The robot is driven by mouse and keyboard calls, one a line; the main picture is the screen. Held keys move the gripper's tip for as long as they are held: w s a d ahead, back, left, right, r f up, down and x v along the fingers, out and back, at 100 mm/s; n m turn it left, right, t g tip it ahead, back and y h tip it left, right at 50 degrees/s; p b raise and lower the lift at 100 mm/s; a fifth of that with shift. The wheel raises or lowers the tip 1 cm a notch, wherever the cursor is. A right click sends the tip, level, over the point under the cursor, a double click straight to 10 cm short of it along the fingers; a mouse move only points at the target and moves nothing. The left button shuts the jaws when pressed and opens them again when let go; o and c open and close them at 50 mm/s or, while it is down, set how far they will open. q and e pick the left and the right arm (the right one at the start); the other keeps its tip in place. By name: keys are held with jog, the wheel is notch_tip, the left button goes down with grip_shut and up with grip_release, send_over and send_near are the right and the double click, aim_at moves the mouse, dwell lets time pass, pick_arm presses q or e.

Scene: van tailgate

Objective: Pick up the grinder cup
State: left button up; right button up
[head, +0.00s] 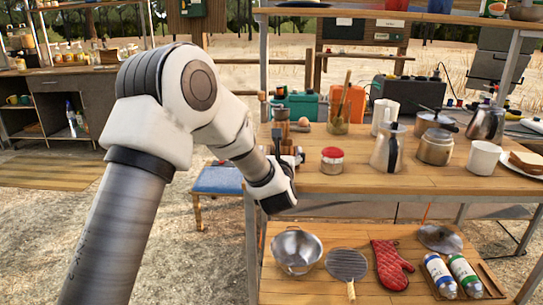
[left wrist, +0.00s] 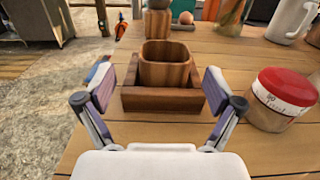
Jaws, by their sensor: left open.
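The grinder cup looks to be the wooden, square-sided open cup (left wrist: 166,72) standing upright in a low wooden box (left wrist: 160,101) on the tabletop. My left gripper (left wrist: 160,88) is open, with one finger on each side of the box and cup. Nothing is between the fingers on the near side, and I cannot tell whether they touch the box. In the head view my left gripper (head: 286,155) is at the table's left end and mostly hides the cup. My right gripper is not in view.
A red-lidded jar (left wrist: 280,98) stands close right of my left gripper. Another brown wooden piece (left wrist: 158,24) stands behind the cup. The lower shelf holds a colander (head: 297,250).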

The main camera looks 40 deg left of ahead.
aim_at(283, 149)
pick_arm(q)
jog(key=shift+w+r, duration=0.25)
jog(key=shift+w, duration=0.7)
jog(key=w+a, duration=0.1)
jog(key=w+a+f, duration=0.1)
jog(key=shift+w+a, duration=0.2)
jog(key=shift+w, duration=0.15)
jog(key=shift+w+a+r, duration=0.1)
jog(key=shift+w, duration=0.1)
jog(key=shift+s+d+r, duration=0.1)
jog(key=shift+d+r, duration=0.05)
jog(key=shift+d, duration=0.05)
jog(key=c, duration=1.3)
